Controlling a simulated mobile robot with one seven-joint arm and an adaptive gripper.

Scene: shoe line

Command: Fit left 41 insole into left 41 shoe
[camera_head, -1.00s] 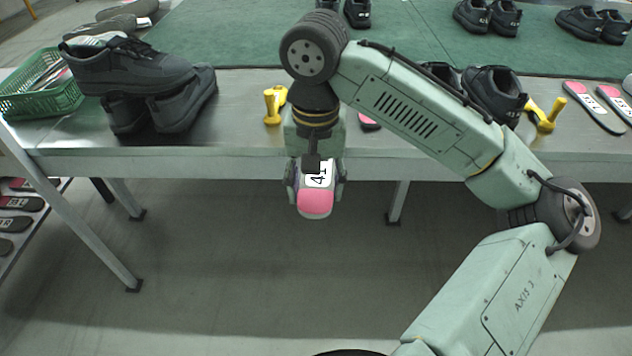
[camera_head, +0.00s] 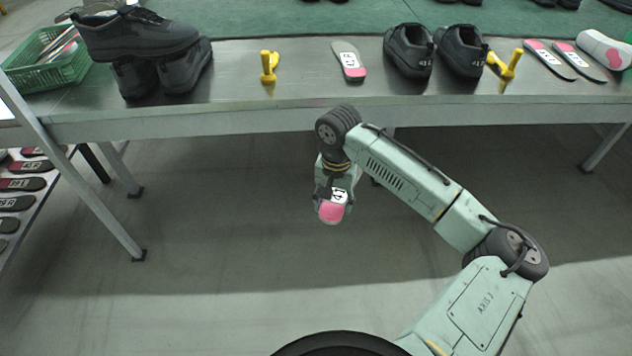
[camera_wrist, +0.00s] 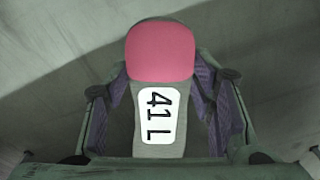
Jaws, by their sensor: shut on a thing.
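My gripper (camera_head: 334,196) is shut on an insole (camera_head: 331,212) with a pink heel and a white label. In the wrist view, the insole (camera_wrist: 160,55) lies between both fingers of my gripper (camera_wrist: 160,115), and its label reads 41 L. The held insole hangs in front of the table and below its edge, over the floor. Two dark shoes stand on the table: a left one (camera_head: 408,52) and a right one (camera_head: 461,52). The right one's tag seems to read 43; the other's tag is too small to read surely. I cannot tell which shoe is the left 41.
The metal table (camera_head: 225,100) also holds another insole (camera_head: 349,61), two yellow tools (camera_head: 268,67) (camera_head: 507,66), more insoles (camera_head: 549,60) at right, stacked dark shoes (camera_head: 140,40) and a green basket (camera_head: 48,62). A rack with insoles (camera_head: 22,184) stands low at left.

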